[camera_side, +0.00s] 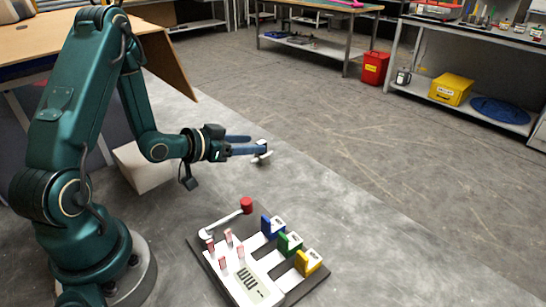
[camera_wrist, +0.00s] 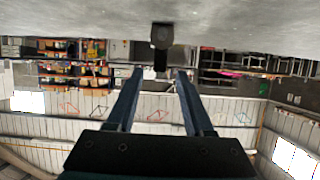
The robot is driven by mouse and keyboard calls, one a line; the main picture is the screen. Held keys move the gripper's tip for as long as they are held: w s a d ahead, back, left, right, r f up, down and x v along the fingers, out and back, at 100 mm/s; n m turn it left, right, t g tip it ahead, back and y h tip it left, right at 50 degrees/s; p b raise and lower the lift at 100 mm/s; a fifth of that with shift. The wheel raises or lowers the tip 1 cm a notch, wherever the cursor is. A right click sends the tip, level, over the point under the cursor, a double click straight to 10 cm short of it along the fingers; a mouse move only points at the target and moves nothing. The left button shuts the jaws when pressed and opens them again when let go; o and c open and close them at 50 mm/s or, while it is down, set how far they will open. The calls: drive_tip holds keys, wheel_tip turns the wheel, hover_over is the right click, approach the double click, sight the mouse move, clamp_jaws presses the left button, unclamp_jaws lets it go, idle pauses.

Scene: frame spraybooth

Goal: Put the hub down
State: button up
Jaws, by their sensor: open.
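My gripper (camera_side: 257,144) is level and points right, over the grey table (camera_side: 345,215). In the wrist view (camera_wrist: 160,70) its two fingers are spread, with a clear gap between them. A small dark piece (camera_wrist: 160,36) with a squarish head and narrow stem shows in line with that gap, against the grey surface.
A white box (camera_side: 142,168) stands behind my arm. The table right of the gripper is clear.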

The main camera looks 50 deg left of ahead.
drive_tip(key=shift+w+d+r+m+g+y, duration=0.1)
drive_tip(key=shift+r+m+g+y, duration=0.2)
drive_tip(key=shift+r+g, duration=0.3)
drive_tip(key=s+d+r+g, duration=0.3)
drive_tip(key=s+d+r, duration=0.2)
drive_tip(key=s, duration=0.4)
drive_tip(key=s+d+r+g, duration=0.3)
drive_tip(key=s+d+r, duration=0.2)
drive_tip(key=s, duration=0.5)
drive_tip(key=shift+s+d+n+g, duration=0.3)
drive_tip(key=shift+d+n, duration=0.1)
drive_tip(key=shift+d, duration=0.5)
drive_tip(key=shift+w, duration=0.1)
drive_tip(key=shift+o, duration=0.4)
